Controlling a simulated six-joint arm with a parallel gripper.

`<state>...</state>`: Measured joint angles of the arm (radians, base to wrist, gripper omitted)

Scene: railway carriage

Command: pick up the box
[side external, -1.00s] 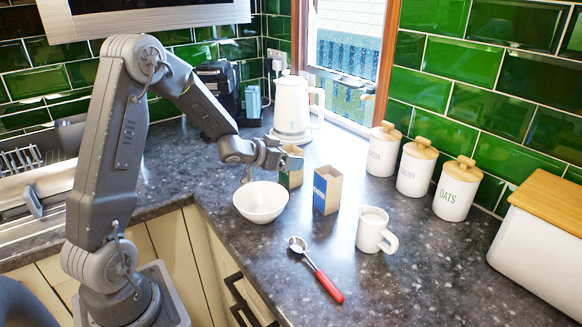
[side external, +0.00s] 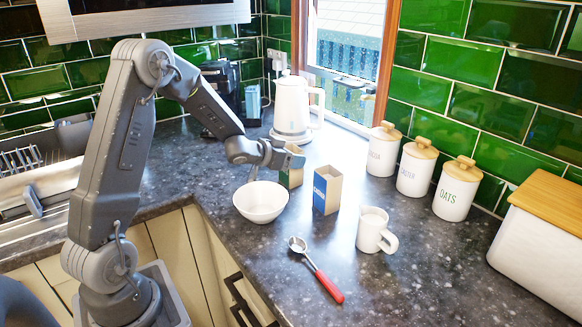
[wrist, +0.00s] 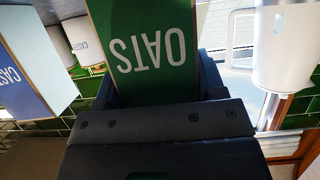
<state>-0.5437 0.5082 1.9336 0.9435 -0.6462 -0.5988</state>
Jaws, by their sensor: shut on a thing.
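A small green and cream box (side external: 291,177) stands upright behind the white bowl; in the wrist view its green face (wrist: 145,45) reads OATS upside down. My gripper (side external: 283,157) is at the upper part of this box and is shut on it. In the wrist view the dark jaws (wrist: 158,88) sit on both sides of it. Its lower part is partly hidden by the bowl in the side view. A blue and cream open-topped box (side external: 327,190) stands to the right, apart from my gripper; it also shows in the wrist view (wrist: 30,65).
A white bowl (side external: 260,203) stands in front of the held box. A white kettle (side external: 292,112) is behind, a mug (side external: 373,230) and a red-handled spoon (side external: 316,270) in front right. Lidded canisters (side external: 417,168) line the tiled wall.

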